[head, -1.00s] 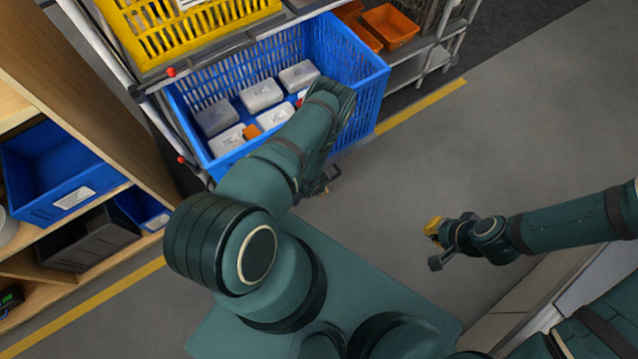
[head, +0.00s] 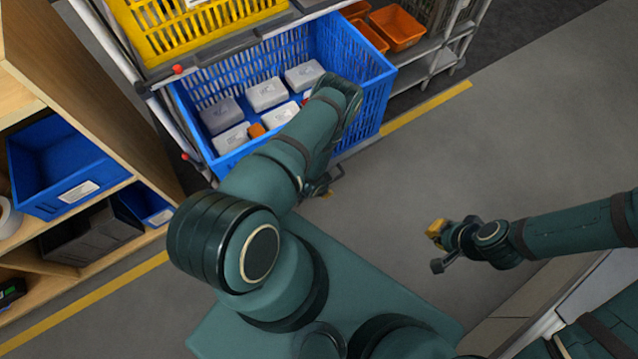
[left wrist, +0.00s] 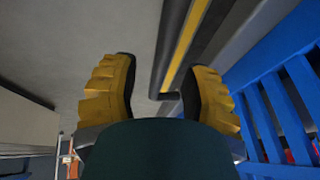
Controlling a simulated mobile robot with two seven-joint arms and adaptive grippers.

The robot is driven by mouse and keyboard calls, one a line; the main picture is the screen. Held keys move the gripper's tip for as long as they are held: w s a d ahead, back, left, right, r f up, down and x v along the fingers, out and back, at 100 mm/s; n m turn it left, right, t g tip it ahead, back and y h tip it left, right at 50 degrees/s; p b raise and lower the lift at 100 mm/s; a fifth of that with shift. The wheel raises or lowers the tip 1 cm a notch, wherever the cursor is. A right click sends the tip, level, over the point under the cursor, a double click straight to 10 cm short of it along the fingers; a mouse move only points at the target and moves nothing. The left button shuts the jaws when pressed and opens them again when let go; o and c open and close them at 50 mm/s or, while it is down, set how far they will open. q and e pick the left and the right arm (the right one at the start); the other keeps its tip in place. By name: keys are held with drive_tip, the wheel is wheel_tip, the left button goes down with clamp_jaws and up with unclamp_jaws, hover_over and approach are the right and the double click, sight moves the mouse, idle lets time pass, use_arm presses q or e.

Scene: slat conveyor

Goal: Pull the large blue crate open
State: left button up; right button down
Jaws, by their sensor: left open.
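The large blue crate (head: 372,92) is a slatted basket on the rack at the top middle of the head view. It holds several white packages (head: 267,94) and an orange item. Its slatted side also shows at the right of the left wrist view (left wrist: 262,112). My left arm reaches over the crate's front in the head view and hides part of it. My left gripper (left wrist: 158,92) has its yellow-padded fingers apart, with nothing between them, beside the crate. In the head view it is mostly hidden behind its arm. My right gripper (head: 437,246) is over open floor, away from the crate.
A yellow crate (head: 200,37) sits on the rack above the blue one. Small orange bins (head: 398,27) are to its right. A wooden shelf with blue bins (head: 70,165) stands at the left.

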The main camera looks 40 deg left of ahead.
use_arm(q)
drive_tip(key=v, duration=1.1)
drive_tip(key=d+r+n+g+h, duration=0.1)
drive_tip(key=d+r+n+h, duration=0.1)
drive_tip(key=d+r, duration=0.6)
drive_tip(key=s+d+r+n+g+h, duration=0.1)
drive_tip(key=d+r+n, duration=0.3)
drive_tip(key=d+r, duration=0.4)
wheel_tip(320, 180, up, 6)
drive_tip(key=shift+s+d+f+n+g+h, duration=0.2)
drive_tip(key=shift+s+d+n+g+h, duration=0.1)
drive_tip(key=shift+g+h, duration=0.3)
